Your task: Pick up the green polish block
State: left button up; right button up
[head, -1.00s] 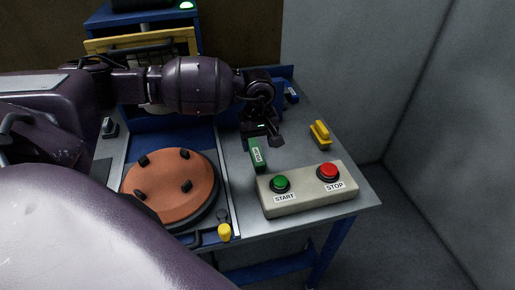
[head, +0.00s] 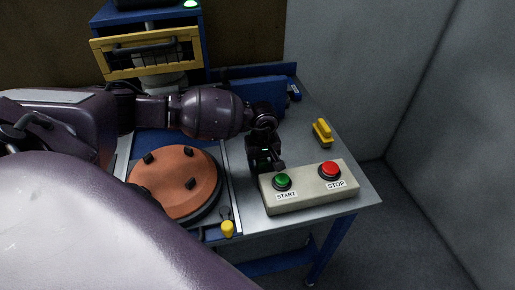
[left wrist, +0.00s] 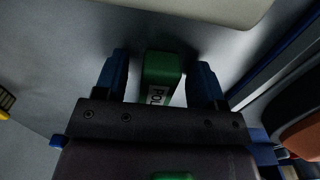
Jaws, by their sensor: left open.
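The green polish block (left wrist: 161,72) shows in the left wrist view, with part of a white label on it. It lies between the two blue fingers of my left gripper (left wrist: 160,82), with a gap on each side. My left gripper is open around it. In the head view my left gripper (head: 266,165) is low over the table, just left of the button box, and hides the block. My right gripper is not in view.
The button box (head: 310,196) with green START and red STOP buttons stands close to my left gripper. A brown round wheel (head: 178,183) lies to the left. A yellow-handled object (head: 322,132) and a blue one (head: 294,92) lie on the table (head: 300,125). A yellow knob (head: 228,229) is at the front.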

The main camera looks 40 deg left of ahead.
pick_arm(q)
jog(key=shift+c, duration=0.2)
jog(key=c, duration=1)
